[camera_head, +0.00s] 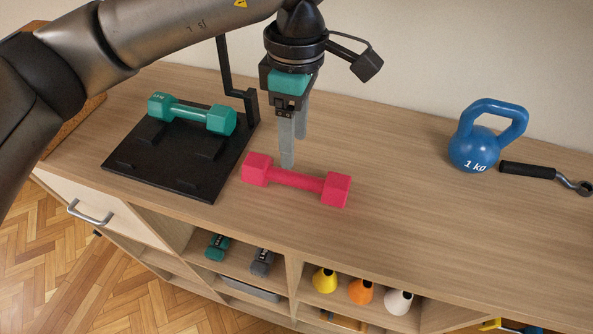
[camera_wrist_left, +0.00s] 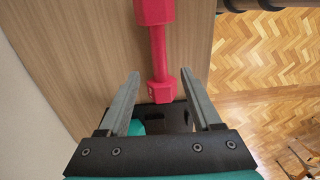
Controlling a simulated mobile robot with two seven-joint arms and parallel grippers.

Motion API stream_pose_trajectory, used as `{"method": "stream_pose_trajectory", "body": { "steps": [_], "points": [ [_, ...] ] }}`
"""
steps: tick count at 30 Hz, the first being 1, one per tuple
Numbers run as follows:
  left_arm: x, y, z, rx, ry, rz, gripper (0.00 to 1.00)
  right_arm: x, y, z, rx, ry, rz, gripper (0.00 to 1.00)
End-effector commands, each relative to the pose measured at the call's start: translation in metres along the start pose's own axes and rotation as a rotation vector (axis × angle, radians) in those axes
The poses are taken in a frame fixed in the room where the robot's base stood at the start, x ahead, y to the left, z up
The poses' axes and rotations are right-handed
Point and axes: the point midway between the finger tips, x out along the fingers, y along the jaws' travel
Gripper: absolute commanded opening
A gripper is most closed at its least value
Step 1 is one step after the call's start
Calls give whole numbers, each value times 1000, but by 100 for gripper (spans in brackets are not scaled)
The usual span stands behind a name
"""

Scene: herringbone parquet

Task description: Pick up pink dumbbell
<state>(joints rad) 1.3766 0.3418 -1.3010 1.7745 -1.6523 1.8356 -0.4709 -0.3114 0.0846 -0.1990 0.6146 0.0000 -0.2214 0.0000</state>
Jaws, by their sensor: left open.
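The pink dumbbell (camera_head: 297,180) lies on the wooden cabinet top, right of the black tray. My left gripper (camera_head: 294,150) points down just behind the dumbbell's left part in the head view, its fingers open and empty. In the left wrist view the pink dumbbell (camera_wrist_left: 159,45) runs lengthwise, with its near head between the open fingertips of the left gripper (camera_wrist_left: 158,85). It lies beyond the fingers, and I cannot tell the exact height gap. My right gripper is not in view.
A teal dumbbell (camera_head: 192,113) rests on the black tray (camera_head: 170,178), which has an upright post. The cabinet top between dumbbell and kettlebell is clear. Shelves below hold small weights.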

Motion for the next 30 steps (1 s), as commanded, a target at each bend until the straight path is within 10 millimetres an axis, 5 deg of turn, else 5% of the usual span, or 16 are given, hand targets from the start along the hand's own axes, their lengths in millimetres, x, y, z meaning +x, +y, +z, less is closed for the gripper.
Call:
{"method": "stream_pose_trajectory", "body": {
  "steps": [21,30],
  "points": [
    [85,-1,3,-2,0,-2,65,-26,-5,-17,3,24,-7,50],
    [93,-1,3,0,0,1,65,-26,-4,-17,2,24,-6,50]
  ]
}}
